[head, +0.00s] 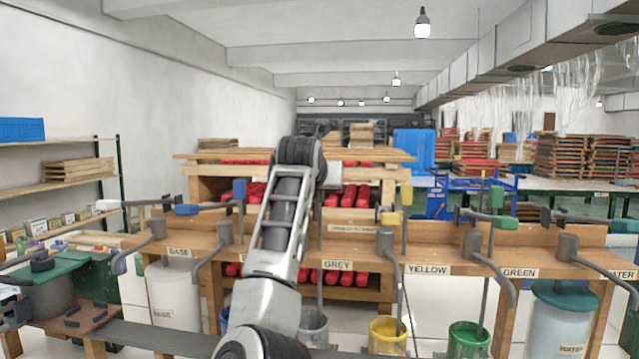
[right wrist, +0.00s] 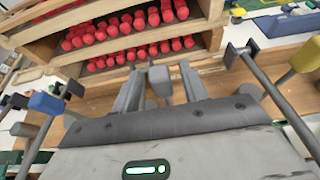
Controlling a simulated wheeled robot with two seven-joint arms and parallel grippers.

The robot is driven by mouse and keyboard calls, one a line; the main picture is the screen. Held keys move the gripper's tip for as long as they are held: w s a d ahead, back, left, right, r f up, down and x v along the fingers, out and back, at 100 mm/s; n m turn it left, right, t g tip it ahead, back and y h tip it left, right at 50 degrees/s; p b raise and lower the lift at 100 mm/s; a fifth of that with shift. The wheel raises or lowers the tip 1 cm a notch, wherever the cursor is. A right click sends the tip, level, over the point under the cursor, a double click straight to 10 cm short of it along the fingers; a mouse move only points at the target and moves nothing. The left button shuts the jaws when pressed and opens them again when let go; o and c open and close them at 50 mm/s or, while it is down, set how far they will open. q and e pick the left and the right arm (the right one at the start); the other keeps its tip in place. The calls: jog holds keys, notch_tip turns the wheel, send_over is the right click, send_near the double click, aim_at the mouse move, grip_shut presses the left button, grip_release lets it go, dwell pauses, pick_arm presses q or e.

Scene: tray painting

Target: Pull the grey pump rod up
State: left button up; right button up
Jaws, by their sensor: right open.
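The grey pump rod ends in a small grey block (right wrist: 159,80), seen in the right wrist view. My right gripper (right wrist: 160,92) is open, with one finger on each side of this block. I cannot tell if either finger touches it. In the head view my right arm covers the block and my gripper's fingers. The wooden pump bench (head: 360,243) carries a GREY label (head: 338,265) just right of my arm. A grey bucket (head: 314,330) stands below it. My left gripper is not clearly in view.
A blue pump handle (head: 239,190) stands left of my arm, with a yellow one (head: 406,195) and a green one (head: 496,197) to the right. Curved grey spouts project from the bench front. Yellow (head: 388,336) and green (head: 469,340) buckets stand below. Red rolls fill the shelf behind.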

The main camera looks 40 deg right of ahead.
jog(key=shift+w+d+f, duration=0.25)
jog(key=shift+w+d, duration=0.1)
jog(key=shift+d, duration=0.15)
